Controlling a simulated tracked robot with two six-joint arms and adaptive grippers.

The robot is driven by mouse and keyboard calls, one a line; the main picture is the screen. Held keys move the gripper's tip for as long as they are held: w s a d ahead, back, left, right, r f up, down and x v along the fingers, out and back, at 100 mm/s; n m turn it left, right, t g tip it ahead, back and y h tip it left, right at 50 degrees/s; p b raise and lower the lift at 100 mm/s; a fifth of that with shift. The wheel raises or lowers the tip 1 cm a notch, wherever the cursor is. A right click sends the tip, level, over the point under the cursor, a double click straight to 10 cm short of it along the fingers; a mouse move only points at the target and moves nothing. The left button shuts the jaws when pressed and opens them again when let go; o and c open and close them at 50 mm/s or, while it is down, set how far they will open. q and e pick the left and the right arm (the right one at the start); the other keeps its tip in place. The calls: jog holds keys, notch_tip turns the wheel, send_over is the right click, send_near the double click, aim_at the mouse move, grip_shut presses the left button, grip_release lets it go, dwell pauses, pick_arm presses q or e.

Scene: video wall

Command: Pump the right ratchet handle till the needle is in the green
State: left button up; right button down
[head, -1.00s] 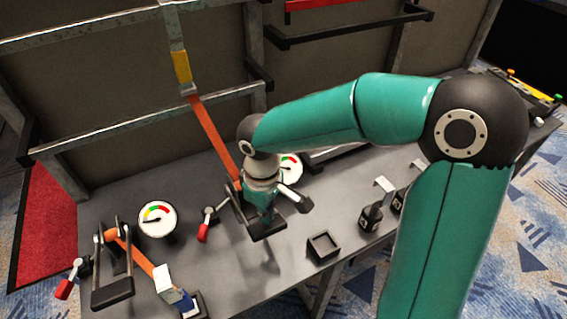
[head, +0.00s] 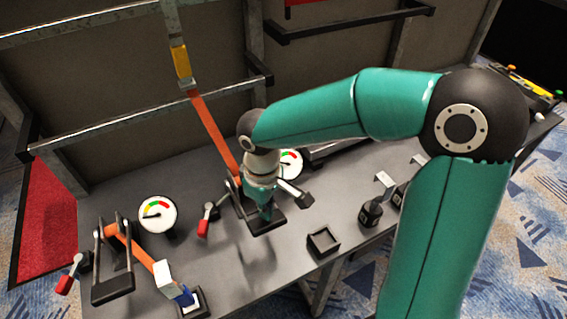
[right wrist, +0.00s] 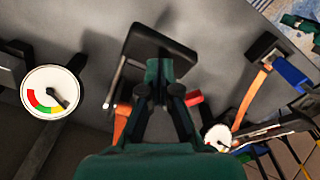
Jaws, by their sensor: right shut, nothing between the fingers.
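The right ratchet handle (head: 274,226) ends in a wide black grip, partly covered by my right gripper (head: 267,213). In the right wrist view the fingers (right wrist: 158,78) are closed, empty and over the black grip (right wrist: 158,42); whether they touch it I cannot tell. An orange strap (head: 212,130) runs from this ratchet up to the wall frame. The right gauge (head: 291,163) is partly hidden by my arm; it shows in the right wrist view (right wrist: 50,93). Its needle appears to point outside the coloured arc, near the yellow end. My left gripper is out of view.
A left ratchet (head: 112,288) with its own gauge (head: 157,214) stands at the bench's left. Red-tipped levers (head: 204,226) sit beside the ratchets. A small square black tray (head: 323,243) and black blocks (head: 371,214) lie to the right. Metal rails cross behind the bench.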

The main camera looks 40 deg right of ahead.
jog(key=shift+f+b, duration=4.4)
jog(key=shift+f, duration=0.85)
notch_tip(320, 180, up, 11)
jog(key=p, duration=0.8)
jog(key=shift+f+p, duration=0.15)
jog(key=shift+p, duration=0.25)
jog(key=shift+f, duration=0.1)
jog(key=shift+f, duration=0.1)
notch_tip(320, 180, down, 10)
jog(key=b, duration=0.9)
jog(key=shift+f, duration=0.25)
notch_tip(320, 180, up, 11)
jog(key=p, duration=0.8)
jog(key=shift+p, duration=0.35)
jog(key=shift+f, duration=0.1)
jog(key=shift+f, duration=0.2)
